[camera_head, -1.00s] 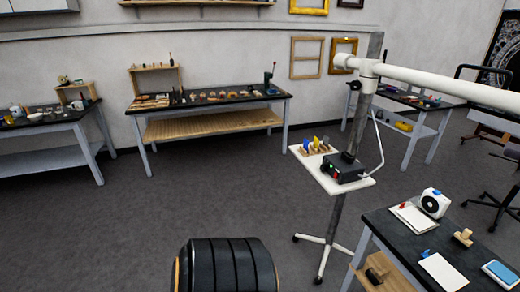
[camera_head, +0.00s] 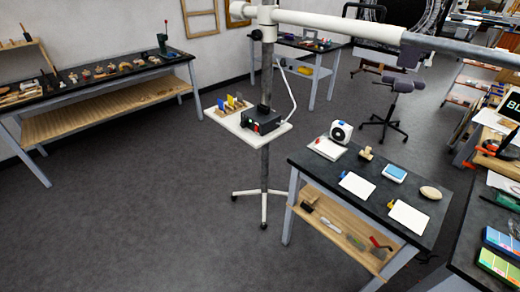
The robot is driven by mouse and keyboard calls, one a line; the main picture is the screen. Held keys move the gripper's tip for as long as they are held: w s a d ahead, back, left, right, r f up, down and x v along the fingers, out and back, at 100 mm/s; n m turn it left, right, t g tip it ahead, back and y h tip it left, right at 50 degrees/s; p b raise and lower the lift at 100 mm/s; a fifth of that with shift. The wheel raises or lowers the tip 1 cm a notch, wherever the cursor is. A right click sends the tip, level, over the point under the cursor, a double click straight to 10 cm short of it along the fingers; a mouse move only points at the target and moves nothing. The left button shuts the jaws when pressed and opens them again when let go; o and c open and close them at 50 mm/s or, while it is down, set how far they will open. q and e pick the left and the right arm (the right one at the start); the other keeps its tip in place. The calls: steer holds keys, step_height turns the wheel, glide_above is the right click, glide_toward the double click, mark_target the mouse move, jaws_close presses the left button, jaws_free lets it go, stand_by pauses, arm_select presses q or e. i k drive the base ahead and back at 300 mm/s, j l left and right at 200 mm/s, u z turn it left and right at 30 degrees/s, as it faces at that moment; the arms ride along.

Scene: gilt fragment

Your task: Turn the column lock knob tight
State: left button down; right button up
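A grey metal column (camera_head: 265,170) stands upright on a base with several splayed legs. A white horizontal arm (camera_head: 340,27) joins it at a white collar near the top. A small dark knob (camera_head: 256,35) sticks out to the left of the column just below that collar; it is small, and whether it is tight cannot be told. A white shelf (camera_head: 282,129) on the column holds a black box (camera_head: 260,121) with a red and a green spot. Neither of my grippers is in view.
A dark-topped table (camera_head: 315,168) with cards and a white round-faced device (camera_head: 340,132) stands right of the column. A long workbench (camera_head: 100,82) with small items lines the left wall. The grey floor (camera_head: 150,220) at front left is clear. A purple-grey stool (camera_head: 403,86) stands behind.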

mark_target(257, 35)
steer(key=i+j+z, duration=0.1)
steer(key=j, duration=0.3)
steer(key=i+j+z, duration=0.1)
steer(key=i+j, duration=0.2)
steer(key=i+j+z, duration=0.1)
steer(key=j, duration=0.35)
steer(key=i+j+z, duration=0.1)
steer(key=j, duration=0.35)
steer(key=i+j+z, duration=0.1)
steer(key=i+j, duration=0.15)
steer(key=j, duration=0.2)
steer(key=i+j+z, duration=0.1)
steer(key=j, duration=0.3)
steer(key=i+j+z, duration=0.1)
steer(key=j, duration=0.35)
steer(key=i+j+z, duration=0.1)
steer(key=j, duration=0.35)
